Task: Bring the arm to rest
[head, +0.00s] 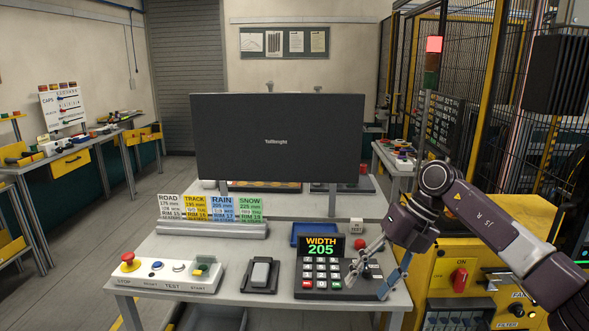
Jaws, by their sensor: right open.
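My right arm (484,216) reaches in from the right edge over the desk. Its right gripper (367,290) points down and to the left, with its fingers spread apart and nothing seen between them. The fingertips are at the right side of the keypad unit (320,277), close to it or over its edge. I cannot tell whether they touch it. The keypad's screen (321,246) reads WIDTH 205. My left gripper is not in view.
A button panel (165,274) and a grey rocker switch (261,274) sit on the desk (190,248). Tyre cards (210,208), a blue tray (308,234) and a monitor (277,138) stand behind. A yellow machine cabinet (440,268) adjoins on the right. A red lamp (434,45) is lit.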

